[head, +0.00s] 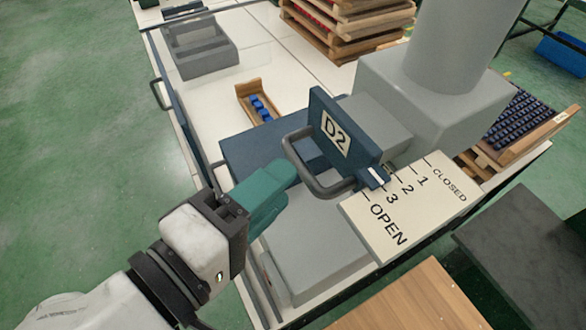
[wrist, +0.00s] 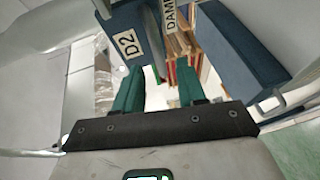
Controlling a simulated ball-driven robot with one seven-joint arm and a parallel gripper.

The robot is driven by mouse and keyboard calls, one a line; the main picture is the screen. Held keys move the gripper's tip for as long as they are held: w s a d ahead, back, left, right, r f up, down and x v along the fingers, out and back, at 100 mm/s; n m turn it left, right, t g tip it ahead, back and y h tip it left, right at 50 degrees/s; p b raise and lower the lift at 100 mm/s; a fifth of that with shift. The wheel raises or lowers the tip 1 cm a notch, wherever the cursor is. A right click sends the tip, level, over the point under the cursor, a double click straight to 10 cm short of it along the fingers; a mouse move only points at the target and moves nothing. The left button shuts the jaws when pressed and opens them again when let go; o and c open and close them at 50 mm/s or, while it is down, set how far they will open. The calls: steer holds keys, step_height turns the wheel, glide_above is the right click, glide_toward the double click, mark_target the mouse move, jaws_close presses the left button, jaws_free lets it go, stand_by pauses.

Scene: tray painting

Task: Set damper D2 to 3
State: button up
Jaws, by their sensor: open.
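Damper D2 is a dark blue upright plate (head: 345,130) with a white D2 label and a grey bar handle (head: 303,168) on its near left side. The D2 label (wrist: 127,44) also shows in the wrist view. A white scale plate (head: 418,232) marked CLOSED, 1, 2, 3, OPEN lies beside it. A white-lined pointer (head: 374,177) at the plate's foot lies by the 2 and 3 marks; its exact reading is unclear. My gripper (head: 284,177), with teal fingers, is open just left of the handle. In the wrist view its fingers (wrist: 160,84) are apart with no handle clearly between them.
A grey duct (head: 440,50) rises behind the plate. A grey box (head: 312,245) lies below the handle. A wooden tray with blue pieces (head: 258,106) and a grey bin (head: 200,48) stand farther back. A wooden board (head: 420,300) is in the right foreground.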

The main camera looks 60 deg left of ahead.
steer(key=v, duration=0.5)
steer(key=shift+s, duration=0.1)
stand_by(0.6)
